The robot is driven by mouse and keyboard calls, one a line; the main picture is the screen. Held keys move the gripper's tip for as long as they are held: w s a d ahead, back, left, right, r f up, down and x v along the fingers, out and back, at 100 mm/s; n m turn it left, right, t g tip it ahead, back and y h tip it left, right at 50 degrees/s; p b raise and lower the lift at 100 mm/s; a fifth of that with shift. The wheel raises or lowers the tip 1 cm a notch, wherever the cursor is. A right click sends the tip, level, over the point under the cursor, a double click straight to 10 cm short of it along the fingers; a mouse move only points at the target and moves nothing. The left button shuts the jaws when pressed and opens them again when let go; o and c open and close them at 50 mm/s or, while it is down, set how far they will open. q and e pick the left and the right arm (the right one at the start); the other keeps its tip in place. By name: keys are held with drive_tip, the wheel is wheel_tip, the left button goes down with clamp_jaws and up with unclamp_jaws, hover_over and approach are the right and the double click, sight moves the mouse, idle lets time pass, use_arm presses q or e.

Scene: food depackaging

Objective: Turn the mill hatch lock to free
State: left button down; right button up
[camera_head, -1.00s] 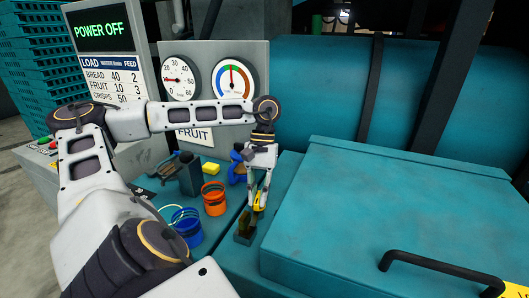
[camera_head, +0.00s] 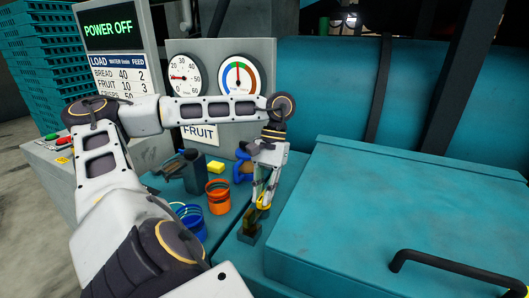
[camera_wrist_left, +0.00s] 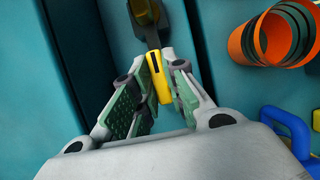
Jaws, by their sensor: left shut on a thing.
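The mill hatch lock has a yellow handle and a dark brass-coloured base (camera_head: 249,227) on the teal surface, just left of the hatch lid (camera_head: 400,215). My left gripper (camera_head: 263,203) points down over the lock and is shut on the yellow handle. In the left wrist view the yellow handle (camera_wrist_left: 160,78) lies between the two green-padded fingers (camera_wrist_left: 157,92). The dark part of the lock (camera_wrist_left: 145,14) shows beyond the fingertips. The fingers partly hide the handle in the head view. My right gripper is not in view.
Left of the lock stand an orange cup (camera_head: 218,197), a blue cup (camera_head: 190,222), a yellow block (camera_head: 216,168) and a dark holder (camera_head: 184,172). Gauges (camera_head: 238,77) and a "POWER OFF" screen (camera_head: 108,28) stand behind. The lid has a black handle (camera_head: 455,267).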

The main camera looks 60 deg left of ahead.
use_arm(q)
drive_tip(key=shift+w+r, duration=0.1)
idle(0.5)
drive_tip(key=c, duration=1.4)
unclamp_jaws()
drive_tip(key=shift+c, duration=0.2)
drive_tip(key=v, duration=0.7)
drive_tip(key=shift+r, duration=0.25)
drive_tip(key=shift+w+a+r, duration=0.1)
drive_tip(key=shift+a+r, duration=0.1)
drive_tip(key=shift+r, duration=0.15)
drive_tip(key=shift+w+r, duration=0.15)
drive_tip(key=shift+r, duration=0.15)
drive_tip(key=shift+w+r, duration=0.1)
drive_tip(key=shift+r, duration=0.1)
drive_tip(key=shift+v, duration=1.2)
